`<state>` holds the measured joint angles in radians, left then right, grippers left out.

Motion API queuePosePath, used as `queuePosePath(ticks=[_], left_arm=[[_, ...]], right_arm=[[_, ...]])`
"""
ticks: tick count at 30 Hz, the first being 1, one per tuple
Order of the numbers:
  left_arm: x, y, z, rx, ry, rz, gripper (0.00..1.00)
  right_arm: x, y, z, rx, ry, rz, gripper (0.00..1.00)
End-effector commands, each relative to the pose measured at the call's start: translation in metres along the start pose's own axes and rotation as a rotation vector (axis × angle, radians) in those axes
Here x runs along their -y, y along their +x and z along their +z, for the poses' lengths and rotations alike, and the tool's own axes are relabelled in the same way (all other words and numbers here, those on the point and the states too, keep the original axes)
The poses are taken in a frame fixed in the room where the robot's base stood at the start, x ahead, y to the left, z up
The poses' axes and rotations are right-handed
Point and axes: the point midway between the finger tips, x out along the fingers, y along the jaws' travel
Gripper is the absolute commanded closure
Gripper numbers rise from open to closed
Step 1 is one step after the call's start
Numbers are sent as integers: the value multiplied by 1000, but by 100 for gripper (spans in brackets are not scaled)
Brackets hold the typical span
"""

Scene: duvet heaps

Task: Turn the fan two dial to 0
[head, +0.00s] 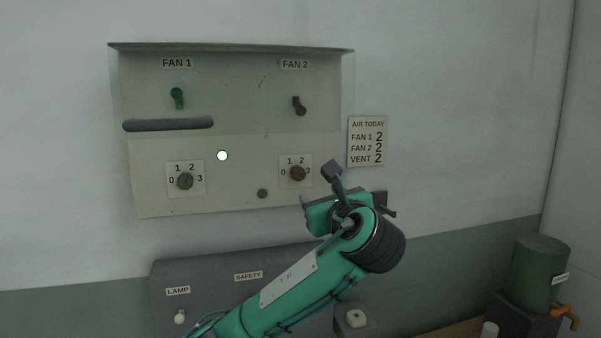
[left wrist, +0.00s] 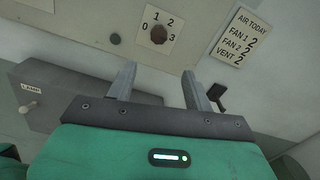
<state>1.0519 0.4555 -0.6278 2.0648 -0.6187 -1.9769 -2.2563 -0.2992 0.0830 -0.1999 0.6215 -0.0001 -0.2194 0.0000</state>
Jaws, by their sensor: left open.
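The fan two dial (head: 298,173) is a small brown knob on a pale plate marked 0, 1, 2 and 3, at the lower right of the wall panel under the FAN 2 label. It also shows in the left wrist view (left wrist: 159,35), ahead of the fingers. I cannot tell which number it points to. My left gripper (head: 345,203) is open and empty, below and to the right of the dial in the head view, apart from it. Its two grey fingers show in the left wrist view (left wrist: 159,72). My right gripper is not in view.
A notice (head: 367,142) reads FAN 2 2. A grey box (head: 205,279) stands below. A green tank (head: 538,270) is at right.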

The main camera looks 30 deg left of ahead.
Motion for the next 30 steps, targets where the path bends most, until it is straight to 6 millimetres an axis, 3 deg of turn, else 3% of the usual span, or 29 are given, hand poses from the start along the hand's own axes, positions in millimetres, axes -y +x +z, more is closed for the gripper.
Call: queuePosePath(ticks=[5,14,20,30], left_arm=[[-4,-2,11,15,13,5,48],[-4,20,12,15,13,8,48],[-5,48,14,13,13,11,48],[-5,113,13,7,13,10,48]], right_arm=[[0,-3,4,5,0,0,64],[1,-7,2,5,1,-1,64],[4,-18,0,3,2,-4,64],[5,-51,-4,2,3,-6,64]])
